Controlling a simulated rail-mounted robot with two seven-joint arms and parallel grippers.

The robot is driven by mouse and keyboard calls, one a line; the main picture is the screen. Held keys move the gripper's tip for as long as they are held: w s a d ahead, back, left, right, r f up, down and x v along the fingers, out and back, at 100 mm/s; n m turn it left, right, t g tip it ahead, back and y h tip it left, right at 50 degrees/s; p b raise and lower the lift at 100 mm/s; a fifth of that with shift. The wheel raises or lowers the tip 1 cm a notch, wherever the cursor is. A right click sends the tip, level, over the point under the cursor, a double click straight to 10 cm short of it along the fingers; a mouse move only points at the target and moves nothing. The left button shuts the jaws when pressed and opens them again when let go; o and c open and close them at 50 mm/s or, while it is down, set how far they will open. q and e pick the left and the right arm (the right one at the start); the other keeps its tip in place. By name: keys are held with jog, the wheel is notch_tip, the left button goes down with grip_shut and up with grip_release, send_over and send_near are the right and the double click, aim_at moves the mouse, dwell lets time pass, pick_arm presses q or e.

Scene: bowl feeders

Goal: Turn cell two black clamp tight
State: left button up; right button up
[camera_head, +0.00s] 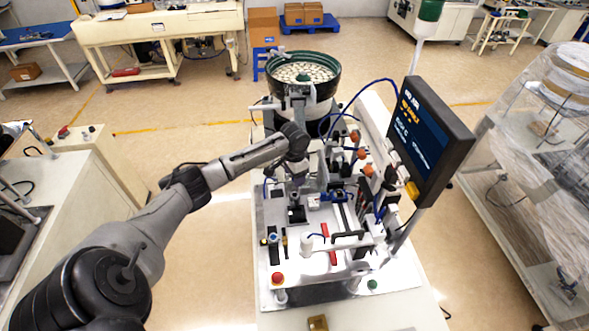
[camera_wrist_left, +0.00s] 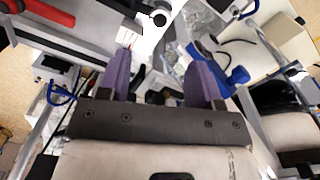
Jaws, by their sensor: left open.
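My left gripper (camera_head: 297,178) is above the bowl feeder's assembly plate, behind the middle of the plate. Its two purple fingers stand apart in the left wrist view (camera_wrist_left: 160,68), with nothing clearly held between them. A small dark block (camera_head: 297,214) stands on the plate just in front of the gripper. A black bar-shaped handle (camera_head: 348,237) lies to the right of it. Which dark part is the cell two black clamp I cannot tell; the parts are small and partly hidden by the gripper. My right gripper is not in view.
The green-rimmed feeder bowl (camera_head: 303,74), full of pale parts, stands behind the plate. A tilted black monitor (camera_head: 428,139) rises at the right. Red bars (camera_head: 329,243), a red button (camera_head: 277,278) and blue hoses crowd the plate. Bare plate (camera_head: 398,275) shows at front right.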

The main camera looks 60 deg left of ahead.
pick_arm(q)
jog(key=shift+r, duration=1.75)
